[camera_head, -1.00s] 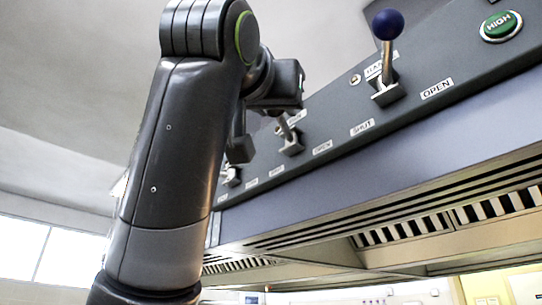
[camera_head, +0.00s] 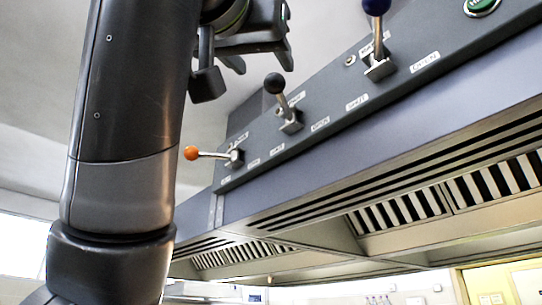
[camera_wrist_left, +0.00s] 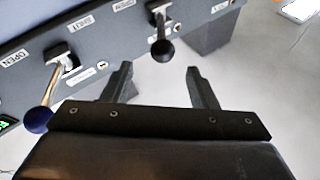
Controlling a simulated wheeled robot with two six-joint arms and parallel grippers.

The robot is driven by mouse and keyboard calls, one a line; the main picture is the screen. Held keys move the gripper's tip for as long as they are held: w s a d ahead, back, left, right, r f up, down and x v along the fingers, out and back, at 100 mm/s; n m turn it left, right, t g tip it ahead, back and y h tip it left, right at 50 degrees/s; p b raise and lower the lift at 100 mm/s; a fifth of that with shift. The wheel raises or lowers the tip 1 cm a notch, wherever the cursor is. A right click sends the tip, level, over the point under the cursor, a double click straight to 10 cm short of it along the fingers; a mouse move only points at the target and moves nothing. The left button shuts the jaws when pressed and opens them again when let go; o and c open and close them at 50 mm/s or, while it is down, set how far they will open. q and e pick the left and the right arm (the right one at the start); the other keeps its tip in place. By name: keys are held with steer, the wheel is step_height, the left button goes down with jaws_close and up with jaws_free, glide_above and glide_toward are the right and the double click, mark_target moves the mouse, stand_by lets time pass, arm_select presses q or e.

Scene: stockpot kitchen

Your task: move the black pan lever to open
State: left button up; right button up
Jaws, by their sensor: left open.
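The black-knobbed lever (camera_head: 275,83) stands on the dark hood panel in the head view, leaning up and a little left from its metal base. A label sits on each side of its base; the right one appears to read OPEN. In the left wrist view the black knob (camera_wrist_left: 162,48) shows just beyond the fingertips, in line with the gap between them. My left gripper (camera_head: 245,65) is open and empty, above and left of the knob in the head view. Both fingers (camera_wrist_left: 158,72) show in the left wrist view, apart from the lever. My right gripper is out of view.
A blue-knobbed lever (camera_head: 377,40) stands right of the black one, and an orange-knobbed lever (camera_head: 208,154) points left beyond it. The vented hood (camera_head: 330,195) lies below the panel.

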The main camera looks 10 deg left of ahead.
arm_select(q)
steer(key=b+v, duration=0.3)
steer(key=v, duration=0.6)
steer(key=shift+d, duration=0.1)
